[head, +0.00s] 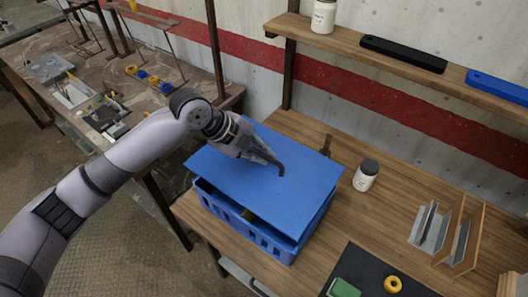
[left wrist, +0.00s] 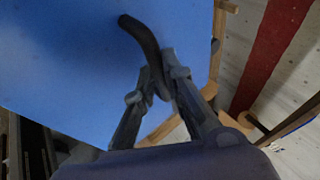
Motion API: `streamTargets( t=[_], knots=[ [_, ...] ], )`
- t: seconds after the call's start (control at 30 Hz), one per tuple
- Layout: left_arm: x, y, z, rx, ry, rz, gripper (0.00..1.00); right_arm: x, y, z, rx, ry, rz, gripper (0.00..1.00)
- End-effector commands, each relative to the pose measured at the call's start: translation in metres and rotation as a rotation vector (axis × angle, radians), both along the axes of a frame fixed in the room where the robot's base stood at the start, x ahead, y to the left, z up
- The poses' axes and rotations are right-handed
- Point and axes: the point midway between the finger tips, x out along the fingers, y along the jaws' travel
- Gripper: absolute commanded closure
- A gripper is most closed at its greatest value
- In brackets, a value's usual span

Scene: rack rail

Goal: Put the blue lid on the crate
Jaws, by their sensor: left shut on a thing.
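The blue lid (head: 295,194) is a flat blue sheet with a dark curved handle (head: 281,170). It lies over the blue crate (head: 245,225) on the wooden bench, turned and offset against the rim, and the front of the crate shows below it. A dark gap shows between lid and crate along the front, so the lid is not flush there. My left gripper (head: 273,163) is shut on the lid's handle. In the left wrist view the fingers (left wrist: 162,85) close around the dark handle (left wrist: 142,40), with the lid (left wrist: 60,60) behind. My right gripper is not in view.
A white jar with a dark cap (head: 365,178) stands right of the crate. Metal and wooden dividers (head: 450,235) stand farther right. A dark mat (head: 365,275) holds a green block and a yellow ring. A shelf (head: 395,65) runs above the bench.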

Motion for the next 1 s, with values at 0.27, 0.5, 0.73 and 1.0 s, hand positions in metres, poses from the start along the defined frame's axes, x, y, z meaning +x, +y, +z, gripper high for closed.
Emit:
streamTargets(
  t=[0.27, 0.5, 0.73, 1.0],
  knots=[
    [0.0, 0.0, -0.027, -0.001, -0.001, 0.0, 1.0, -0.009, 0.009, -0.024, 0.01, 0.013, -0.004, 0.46],
    [-0.001, 0.0, -0.051, 0.0, -0.001, 0.001, 1.0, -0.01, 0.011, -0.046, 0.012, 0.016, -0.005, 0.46],
    [0.0, -0.001, -0.067, 0.0, -0.001, 0.001, 1.0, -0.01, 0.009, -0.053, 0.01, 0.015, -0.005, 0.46],
    [0.0, -0.001, -0.07, -0.001, -0.002, 0.001, 1.0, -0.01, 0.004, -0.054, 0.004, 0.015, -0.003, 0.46]
  ],
)
